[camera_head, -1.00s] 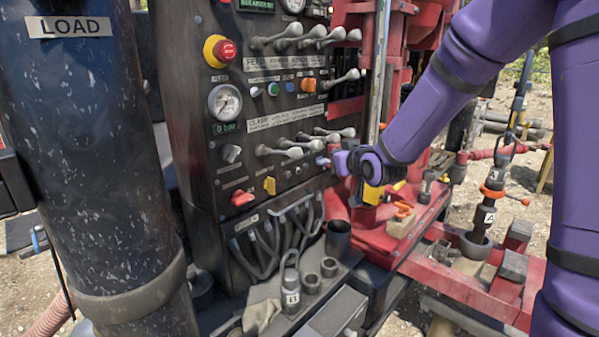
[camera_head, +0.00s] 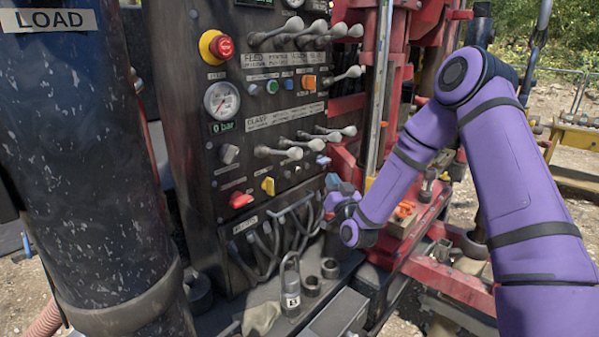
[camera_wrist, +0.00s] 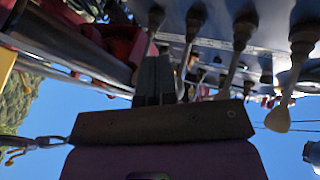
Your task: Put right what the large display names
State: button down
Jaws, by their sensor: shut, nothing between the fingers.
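My gripper (camera_head: 333,182) is in front of the lower right of the dark control panel (camera_head: 215,130), just below the clamp levers (camera_head: 292,152). In the wrist view its grey fingers (camera_wrist: 155,78) are together and empty, close to the grey-knobbed levers (camera_wrist: 242,35); I cannot tell whether they touch one. Another display (camera_head: 254,2) at the top edge is cut off and unreadable. The panel also has a red stop button (camera_head: 222,47), a yellow switch (camera_head: 268,186) and a red switch (camera_head: 241,200).
A thick dark cylinder marked LOAD (camera_head: 85,150) stands at the left. A grey piece marked B (camera_head: 291,295) stands on the ledge beside round sockets (camera_head: 330,267). Hoses (camera_head: 270,240) hang below the panel. Red machine frame (camera_head: 445,275) lies behind my arm.

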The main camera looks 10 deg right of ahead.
aim_at(298, 170)
jog(key=shift+d+f, duration=0.1)
jog(key=shift+f, duration=0.05)
dwell(0.3)
jog(key=w+a, duration=0.5)
jog(key=w, duration=0.2)
dwell(0.3)
jog(key=shift+w+a, duration=0.15)
jog(key=shift+a, duration=0.05)
dwell(1.8)
jog(key=shift+w+a, duration=0.15)
jog(key=shift+w, duration=0.1)
jog(key=shift+w+a, duration=0.3)
jog(key=shift+w, duration=0.15)
dwell(1.0)
jog(key=shift+s, duration=0.1)
jog(key=shift+s+d, duration=0.55)
jog(key=shift+s, duration=0.15)
